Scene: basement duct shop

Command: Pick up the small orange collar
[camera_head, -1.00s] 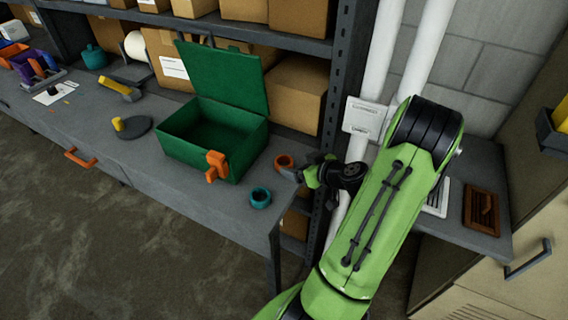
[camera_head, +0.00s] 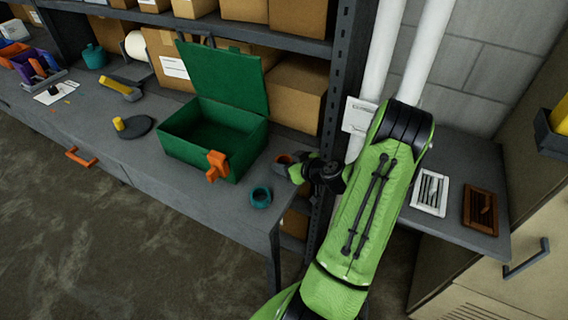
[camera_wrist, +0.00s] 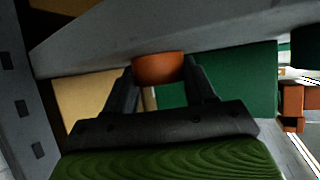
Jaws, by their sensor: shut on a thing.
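The small orange collar (camera_head: 283,159) is at the right end of the workbench, just right of the green box. In the wrist view the collar (camera_wrist: 158,68) sits between the two dark fingers. My gripper (camera_head: 294,167) is shut on it, and its fingertips touch the collar's sides in the wrist view (camera_wrist: 160,76). Part of the collar is hidden by the gripper in the head view. I cannot tell whether the collar touches the bench.
The open green box (camera_head: 178,143) with an orange latch (camera_head: 217,166) stands left of my gripper. A teal collar (camera_head: 261,197) lies near the bench's front edge. A shelf post (camera_head: 335,90) and white pipes (camera_head: 382,50) rise close to my arm. Bench (camera_head: 150,165) is partly clear in front.

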